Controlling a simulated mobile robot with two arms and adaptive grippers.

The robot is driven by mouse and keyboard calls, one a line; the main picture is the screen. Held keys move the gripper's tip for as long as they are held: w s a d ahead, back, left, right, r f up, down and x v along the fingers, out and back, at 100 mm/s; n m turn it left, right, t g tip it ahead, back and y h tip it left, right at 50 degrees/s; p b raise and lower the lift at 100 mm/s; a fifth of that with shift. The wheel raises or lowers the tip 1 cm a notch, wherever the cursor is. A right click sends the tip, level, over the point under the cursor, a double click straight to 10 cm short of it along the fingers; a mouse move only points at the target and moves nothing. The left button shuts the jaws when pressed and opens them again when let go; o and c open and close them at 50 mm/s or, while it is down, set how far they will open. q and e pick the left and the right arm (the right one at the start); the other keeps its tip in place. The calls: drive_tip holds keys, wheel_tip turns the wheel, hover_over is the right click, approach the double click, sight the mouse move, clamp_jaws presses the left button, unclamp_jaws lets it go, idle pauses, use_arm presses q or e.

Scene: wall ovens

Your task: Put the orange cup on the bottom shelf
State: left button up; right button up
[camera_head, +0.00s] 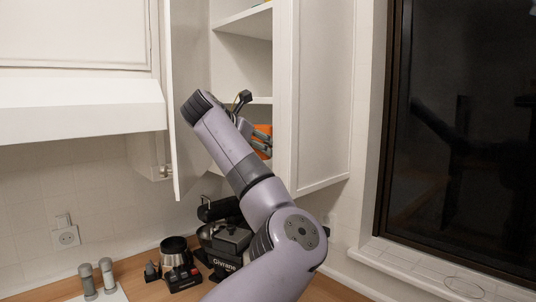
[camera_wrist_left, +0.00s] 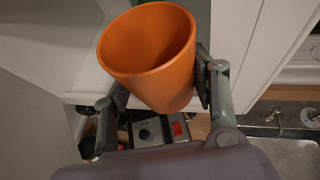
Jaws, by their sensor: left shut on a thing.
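The orange cup (camera_wrist_left: 160,84) is upright between the two fingers of my left gripper in the left wrist view. The left gripper (camera_wrist_left: 158,98) is shut on it. In the head view the gripper (camera_head: 258,140) is at the lower opening of the wall cupboard, and only a small orange part of the cup (camera_head: 262,130) shows behind its fingers. The bottom shelf (camera_head: 216,170) shows only in small part beside my left arm. From these views I cannot tell whether the cup touches the shelf. My right gripper is not in view.
The cupboard door on the left (camera_head: 188,110) and the one on the right (camera_head: 322,95) both stand open. Higher shelves (camera_head: 245,18) are above the gripper.

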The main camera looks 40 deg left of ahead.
use_arm(q)
drive_tip(key=p+x, duration=0.1)
drive_tip(key=x, duration=0.1)
drive_tip(key=p+x, duration=0.1)
drive_tip(key=x, duration=0.1)
drive_tip(key=a+r+p+x, duration=0.1)
drive_tip(key=p+x, duration=0.1)
drive_tip(key=shift+w+f, duration=0.15)
drive_tip(key=shift+w, duration=0.35)
drive_tip(key=shift+f, duration=0.55)
wheel_tip(320, 180, down, 3)
drive_tip(key=p, duration=0.2)
drive_tip(key=shift+p, duration=0.3)
drive_tip(key=shift+w+f, duration=0.15)
drive_tip(key=shift+f, duration=0.1)
drive_tip(key=shift+a+f, duration=0.1)
drive_tip(key=shift+f, duration=0.1)
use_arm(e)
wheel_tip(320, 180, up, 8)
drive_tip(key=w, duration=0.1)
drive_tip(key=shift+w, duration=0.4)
use_arm(q)
drive_tip(key=shift+f, duration=0.15)
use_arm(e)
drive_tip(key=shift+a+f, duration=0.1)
use_arm(q)
drive_tip(key=o, duration=1.2)
drive_tip(key=shift+c, duration=0.2)
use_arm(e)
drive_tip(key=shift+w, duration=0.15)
